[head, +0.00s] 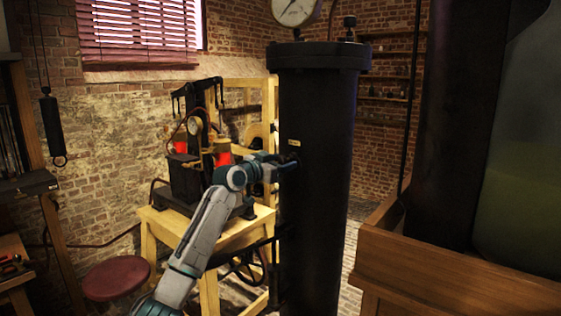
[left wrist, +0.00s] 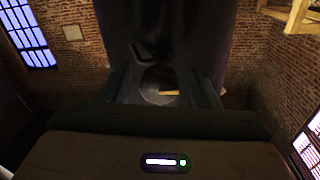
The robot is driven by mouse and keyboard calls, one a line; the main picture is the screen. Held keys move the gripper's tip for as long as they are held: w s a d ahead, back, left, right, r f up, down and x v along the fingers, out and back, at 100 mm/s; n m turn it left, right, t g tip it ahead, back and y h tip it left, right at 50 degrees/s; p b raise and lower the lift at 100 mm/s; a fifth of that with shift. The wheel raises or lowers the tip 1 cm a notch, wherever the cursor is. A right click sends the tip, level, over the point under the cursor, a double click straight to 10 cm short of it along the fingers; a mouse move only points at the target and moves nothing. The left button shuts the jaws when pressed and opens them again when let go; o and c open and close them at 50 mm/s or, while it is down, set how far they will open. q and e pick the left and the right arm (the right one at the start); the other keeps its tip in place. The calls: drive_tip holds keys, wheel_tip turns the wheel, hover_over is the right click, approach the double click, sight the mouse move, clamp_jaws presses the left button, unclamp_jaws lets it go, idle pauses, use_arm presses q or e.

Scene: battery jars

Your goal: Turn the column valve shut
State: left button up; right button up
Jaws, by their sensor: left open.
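The tall black column (head: 318,210) stands right of the middle in the head view, with a small tan label (head: 294,142) on its side. My left gripper (head: 290,160) is at the column's left side, just below that label. In the left wrist view the column (left wrist: 190,35) rises behind the open fingers (left wrist: 160,88). A dark round part (left wrist: 156,80) with a tan strip shows between them; it may be the valve, but it is too dark to be sure. Whether the fingers touch it cannot be told. In the head view my gripper hides that spot. My right gripper is not in view.
A pressure gauge (head: 296,10) sits atop the column. Behind my left arm is a wooden table (head: 225,238) with black apparatus and red parts. A red stool (head: 116,278) stands at lower left. A wooden crate (head: 455,275) with a large glass jar (head: 525,170) stands at right.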

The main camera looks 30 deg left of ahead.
use_arm(q)
drive_tip(key=c, duration=1)
drive_tip(key=shift+f+m+b, duration=0.1)
drive_tip(key=shift+m+b, duration=0.45)
drive_tip(key=shift+m, duration=0.15)
drive_tip(key=shift+m+b, duration=0.55)
drive_tip(key=shift+m, duration=0.65)
drive_tip(key=m, duration=0.2)
drive_tip(key=shift+m+b, duration=0.3)
drive_tip(key=shift+b, duration=0.05)
drive_tip(key=m, duration=0.5)
drive_tip(key=shift+g+y, duration=0.4)
drive_tip(key=m, duration=0.3)
drive_tip(key=shift+m+y, duration=0.3)
drive_tip(key=shift+m, duration=1)
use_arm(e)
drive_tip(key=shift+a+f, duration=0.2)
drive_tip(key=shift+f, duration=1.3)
